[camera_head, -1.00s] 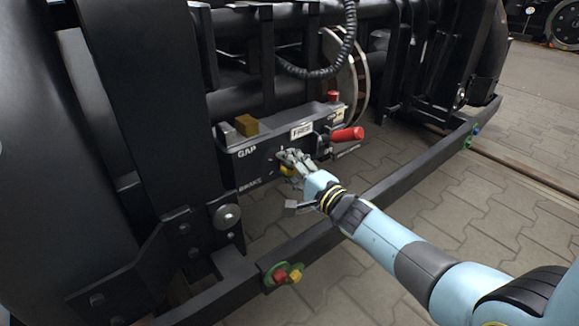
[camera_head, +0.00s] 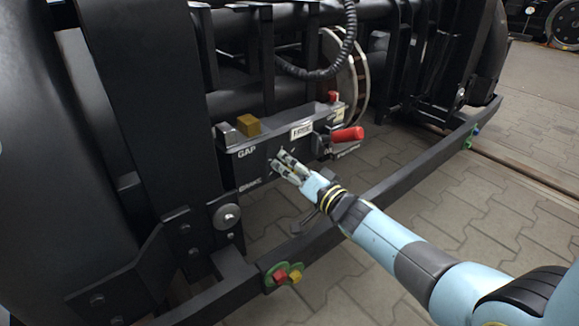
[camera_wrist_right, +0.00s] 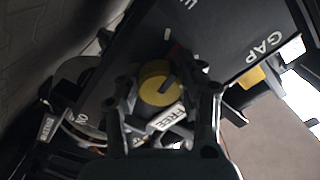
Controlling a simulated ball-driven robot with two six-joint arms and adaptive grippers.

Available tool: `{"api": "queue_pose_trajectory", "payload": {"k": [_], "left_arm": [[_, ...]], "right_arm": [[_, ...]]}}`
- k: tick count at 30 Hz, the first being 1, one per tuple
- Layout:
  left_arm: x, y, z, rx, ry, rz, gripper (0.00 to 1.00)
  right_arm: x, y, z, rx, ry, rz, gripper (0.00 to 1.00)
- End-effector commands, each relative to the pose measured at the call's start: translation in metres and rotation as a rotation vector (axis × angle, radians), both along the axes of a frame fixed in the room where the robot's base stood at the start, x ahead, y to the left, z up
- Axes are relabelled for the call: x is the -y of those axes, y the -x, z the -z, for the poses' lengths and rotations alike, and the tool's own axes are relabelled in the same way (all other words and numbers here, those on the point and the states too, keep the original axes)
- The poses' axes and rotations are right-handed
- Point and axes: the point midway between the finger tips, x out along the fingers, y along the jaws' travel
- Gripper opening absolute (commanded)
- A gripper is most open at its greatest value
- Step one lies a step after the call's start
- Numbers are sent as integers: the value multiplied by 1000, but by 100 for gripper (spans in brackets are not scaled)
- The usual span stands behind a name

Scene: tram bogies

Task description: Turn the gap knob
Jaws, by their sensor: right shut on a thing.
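The gap knob (camera_wrist_right: 158,84) is a round yellow knob with a dark pointer mark, seen in the right wrist view between my right gripper's fingers. It sits on the front of a dark control box (camera_head: 250,172) that carries the words GAP and BRAKE. My right gripper (camera_head: 281,163) reaches the box face from the lower right and is shut on the knob. Its fingers (camera_wrist_right: 163,83) stand on either side of the knob in the right wrist view. In the head view the gripper hides the knob. My left gripper is not in view.
A yellow block (camera_head: 246,125) and a grey block (camera_head: 227,134) stand on the box top. A red handle (camera_head: 347,134), a red button (camera_head: 333,96) and a FREE plate (camera_head: 301,131) are to the right. A black beam (camera_head: 400,178) runs below; paving lies beyond.

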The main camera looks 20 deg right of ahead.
Motion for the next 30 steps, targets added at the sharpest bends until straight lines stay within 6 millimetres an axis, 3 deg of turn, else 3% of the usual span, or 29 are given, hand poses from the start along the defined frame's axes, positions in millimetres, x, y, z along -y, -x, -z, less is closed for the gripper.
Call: {"api": "queue_pose_trajectory", "payload": {"k": [23,24,30], "left_arm": [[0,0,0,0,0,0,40],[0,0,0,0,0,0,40],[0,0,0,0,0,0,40]], "right_arm": [[0,2,3,31,102,0,6],[0,2,3,31,102,0,40],[0,1,2,33,101,-1,63]]}}
